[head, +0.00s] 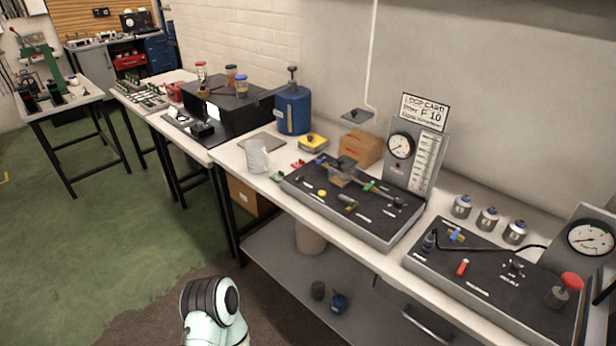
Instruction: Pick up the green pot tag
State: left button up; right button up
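A small green piece (277,176), which looks like the green pot tag, lies on the white bench top near its front edge. It is just left of the dark panel and right of a clear, whitish cup (257,157). Small red pieces (298,163) lie behind it. Another green piece (369,186) is on the dark panel, a slim fitting beside a clear block. Neither of my grippers shows; only a mint and black link of my arm is at the bottom of the view.
The dark panel (330,211) with a gauge board (414,158) fills the middle bench. A blue cylinder (293,110), a yellow block (313,142) and a wooden box (360,148) stand behind. A lower shelf (290,270) runs underneath. Green floor is clear at left.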

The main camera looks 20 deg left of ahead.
aim_at(276, 177)
jog(key=j+z, duration=0.35)
jog(key=i+j+z, duration=0.1)
jog(key=z, duration=0.3)
jog(key=j+z, duration=0.5)
jog(key=j, duration=0.2)
jog(key=k+j+z, duration=0.15)
jog(key=j, duration=0.15)
jog(key=j+z, duration=0.15)
jog(key=j, duration=0.15)
jog(key=k+j, duration=0.1)
jog(key=j, duration=0.25)
jog(key=k+j+z, duration=0.15)
jog(key=j, duration=0.2)
jog(key=k+j, duration=0.15)
jog(key=j, duration=0.2)
jog(key=i+z, duration=0.05)
